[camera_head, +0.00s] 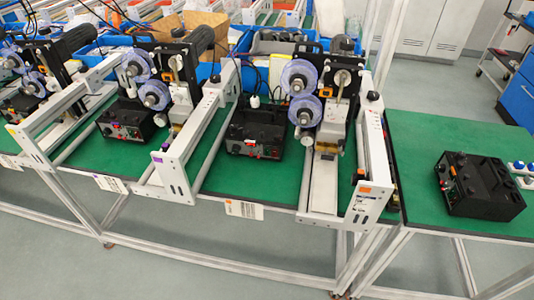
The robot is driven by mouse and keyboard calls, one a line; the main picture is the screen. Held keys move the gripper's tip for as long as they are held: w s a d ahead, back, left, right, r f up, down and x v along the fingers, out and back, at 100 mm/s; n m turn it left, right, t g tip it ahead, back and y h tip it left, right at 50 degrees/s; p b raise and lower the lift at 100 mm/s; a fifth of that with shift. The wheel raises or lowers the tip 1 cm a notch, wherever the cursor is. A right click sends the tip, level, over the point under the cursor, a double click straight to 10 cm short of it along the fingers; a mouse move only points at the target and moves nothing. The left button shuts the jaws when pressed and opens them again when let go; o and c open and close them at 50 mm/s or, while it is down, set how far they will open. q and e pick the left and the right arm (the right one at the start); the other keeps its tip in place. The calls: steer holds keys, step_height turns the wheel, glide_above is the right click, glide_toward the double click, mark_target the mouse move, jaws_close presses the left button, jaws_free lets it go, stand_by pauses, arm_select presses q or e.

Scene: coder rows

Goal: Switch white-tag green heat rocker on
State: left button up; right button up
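Several black control boxes with knobs and small switches sit on the green bench tops. One box (255,122) is at the middle, another box (130,112) stands left of it, and a separate box (482,190) is on the right bench. Their front panels show small red or orange spots. The green heat rocker is too small to make out, and so is its position. White labels hang on the bench's front edge, one label (244,210) below the middle box and one label (110,184) further left. I cannot tell which box has the white tag. Neither gripper is in view.
Coder machines with clear purple-tinted reels (299,76) and white metal frames (196,150) stand between the boxes. Blue bins (112,38) line the back. White and blue round items (519,165) lie on the right bench. The grey floor (150,265) in front is clear.

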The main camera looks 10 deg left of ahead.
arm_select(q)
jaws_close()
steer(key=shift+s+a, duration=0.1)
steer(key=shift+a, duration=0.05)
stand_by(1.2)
